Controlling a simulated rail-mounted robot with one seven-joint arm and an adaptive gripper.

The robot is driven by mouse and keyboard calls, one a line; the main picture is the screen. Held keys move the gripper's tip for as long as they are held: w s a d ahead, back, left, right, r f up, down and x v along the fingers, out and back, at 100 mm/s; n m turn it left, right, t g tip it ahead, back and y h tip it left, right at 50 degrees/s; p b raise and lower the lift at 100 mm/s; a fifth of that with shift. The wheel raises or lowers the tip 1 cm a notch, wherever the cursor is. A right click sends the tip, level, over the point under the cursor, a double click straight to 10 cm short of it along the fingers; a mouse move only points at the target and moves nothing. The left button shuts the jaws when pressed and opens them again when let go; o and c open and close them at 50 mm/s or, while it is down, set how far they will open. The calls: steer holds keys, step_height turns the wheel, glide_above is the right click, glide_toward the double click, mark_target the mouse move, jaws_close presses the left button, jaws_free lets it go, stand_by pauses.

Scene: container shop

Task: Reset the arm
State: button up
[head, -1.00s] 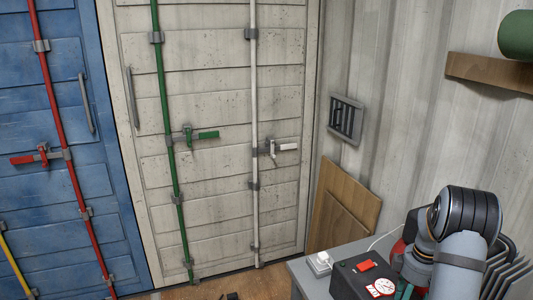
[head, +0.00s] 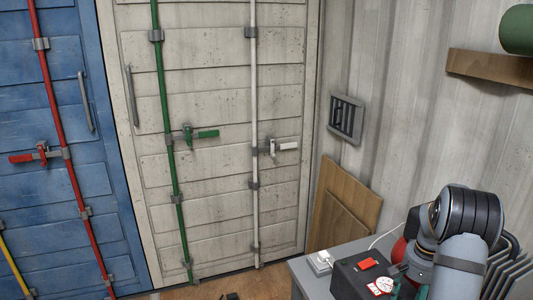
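My arm shows at the lower right in the head view, a grey and black bent joint above a grey workbench (head: 305,272). Its joint and links cover part of the bench's right side. No object is seen held.
On the bench stand a black box (head: 350,283) with a red piece (head: 368,263) on top and a white socket block (head: 320,262). A brown board (head: 345,205) leans on the wall. A shelf (head: 490,70) juts out at upper right. White (head: 220,90) and blue (head: 70,180) container doors stand shut at left.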

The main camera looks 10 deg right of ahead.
steer(key=shift+m, duration=1.7)
